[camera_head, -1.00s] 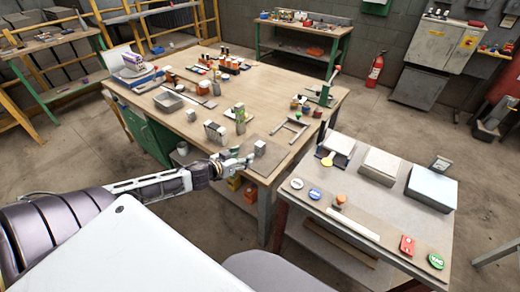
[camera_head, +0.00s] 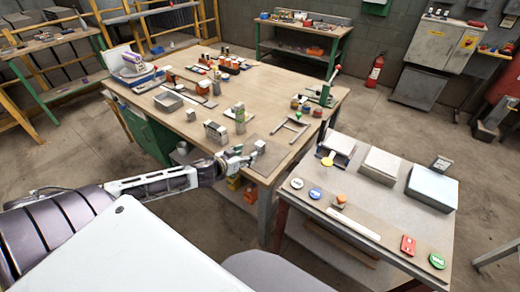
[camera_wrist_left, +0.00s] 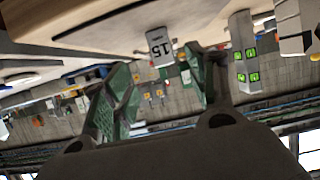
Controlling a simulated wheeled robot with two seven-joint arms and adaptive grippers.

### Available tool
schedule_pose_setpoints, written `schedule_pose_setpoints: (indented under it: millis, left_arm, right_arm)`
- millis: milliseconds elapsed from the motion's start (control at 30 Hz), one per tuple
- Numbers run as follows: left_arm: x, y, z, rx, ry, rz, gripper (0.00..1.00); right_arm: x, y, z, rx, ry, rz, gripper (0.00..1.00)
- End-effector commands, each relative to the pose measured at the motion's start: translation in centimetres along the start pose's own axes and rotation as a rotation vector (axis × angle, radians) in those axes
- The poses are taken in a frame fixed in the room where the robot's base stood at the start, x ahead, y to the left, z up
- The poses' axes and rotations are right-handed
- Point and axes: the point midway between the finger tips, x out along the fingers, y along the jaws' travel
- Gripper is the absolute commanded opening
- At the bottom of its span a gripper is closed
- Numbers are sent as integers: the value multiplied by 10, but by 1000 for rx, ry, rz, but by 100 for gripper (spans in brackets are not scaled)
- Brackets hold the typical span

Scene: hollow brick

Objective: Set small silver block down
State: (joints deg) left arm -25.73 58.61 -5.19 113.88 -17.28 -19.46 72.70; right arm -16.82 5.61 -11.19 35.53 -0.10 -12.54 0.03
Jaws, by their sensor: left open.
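The small silver block (camera_head: 259,147) stands upright on the near right part of the big wooden table, on a grey mat. My left gripper (camera_head: 245,153) is just to its left, low over the table edge, with its fingers apart and nothing seen held. In the left wrist view, which is upside down, a grey block marked 15 (camera_wrist_left: 160,47) appears beyond the gap between the spread green fingers (camera_wrist_left: 160,85); it looks like the same block. I cannot tell whether a finger touches it. My right gripper is not in view.
A tall block with green squares (camera_head: 240,115) and a wide grey block (camera_head: 215,131) stand behind and left of the gripper. A grey U-shaped frame (camera_head: 289,132) lies to the right. A side table (camera_head: 388,208) with coloured discs stands at the front right. Bare wood lies behind.

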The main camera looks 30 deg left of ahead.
Motion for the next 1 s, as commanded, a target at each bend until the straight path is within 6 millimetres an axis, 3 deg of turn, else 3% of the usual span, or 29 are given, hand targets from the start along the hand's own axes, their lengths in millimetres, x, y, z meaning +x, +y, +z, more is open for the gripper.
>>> schedule_pose_setpoints:
  millis: [1000]
  left_arm:
    - [44,-1,-1,1,1,0,57]
  right_arm:
    - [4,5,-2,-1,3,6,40]
